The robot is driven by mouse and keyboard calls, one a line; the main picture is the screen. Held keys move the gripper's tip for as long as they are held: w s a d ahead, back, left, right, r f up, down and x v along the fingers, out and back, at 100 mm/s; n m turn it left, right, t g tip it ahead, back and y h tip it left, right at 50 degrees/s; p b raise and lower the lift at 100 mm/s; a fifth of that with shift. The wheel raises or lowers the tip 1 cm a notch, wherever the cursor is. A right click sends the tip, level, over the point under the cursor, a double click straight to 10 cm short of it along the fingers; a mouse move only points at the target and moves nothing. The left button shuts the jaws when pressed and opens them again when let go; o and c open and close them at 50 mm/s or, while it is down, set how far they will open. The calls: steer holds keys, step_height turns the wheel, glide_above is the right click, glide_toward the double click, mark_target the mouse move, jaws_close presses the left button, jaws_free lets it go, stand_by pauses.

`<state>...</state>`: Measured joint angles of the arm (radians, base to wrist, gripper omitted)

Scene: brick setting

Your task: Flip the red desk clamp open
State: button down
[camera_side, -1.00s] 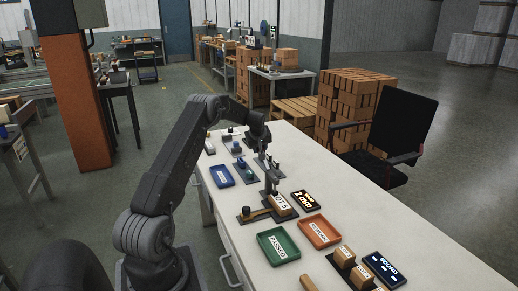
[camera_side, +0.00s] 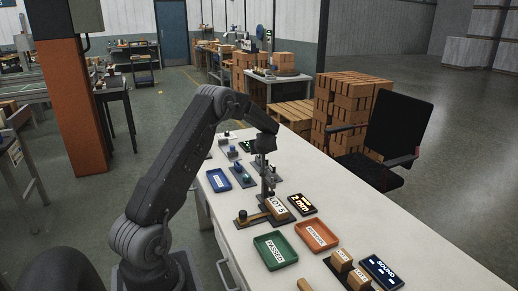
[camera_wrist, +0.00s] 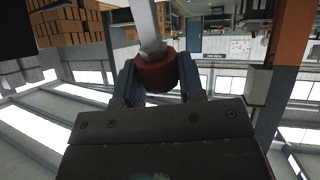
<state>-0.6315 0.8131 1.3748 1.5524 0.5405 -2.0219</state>
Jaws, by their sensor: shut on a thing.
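The red handle (camera_wrist: 156,74) of the clamp is a short red cylinder on a pale grey bar (camera_wrist: 148,25), near the middle of the wrist view. My gripper (camera_wrist: 159,80) is shut on this handle, with one blue-grey finger on each side of it. In the side view, my gripper (camera_side: 266,152) is tilted above the table, at the top of a dark upright fixture (camera_side: 267,182). The red handle is too small and too covered by the gripper to make out there.
A blue tray (camera_side: 219,188), a green tray (camera_side: 285,260) and an orange tray (camera_side: 306,241) lie on the white table. A LOT 5 block (camera_side: 277,206) and a "2 mm" display (camera_side: 301,201) stand close by the fixture. Small blue fixtures (camera_side: 241,172) stand left of my gripper.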

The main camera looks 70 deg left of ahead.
steer(key=shift+w+d+r, duration=0.1)
steer(key=shift+d+r, duration=0.1)
steer(key=shift+d, duration=0.45)
steer(key=shift+d+r, duration=0.15)
steer(key=shift+d, duration=0.5)
steer(key=shift+d+f, duration=0.1)
steer(key=shift+d, duration=0.9)
steer(key=shift+d+f, duration=0.1)
steer(key=c, duration=1)
jaws_free()
steer(key=shift+c, duration=0.2)
steer(key=o, duration=0.3)
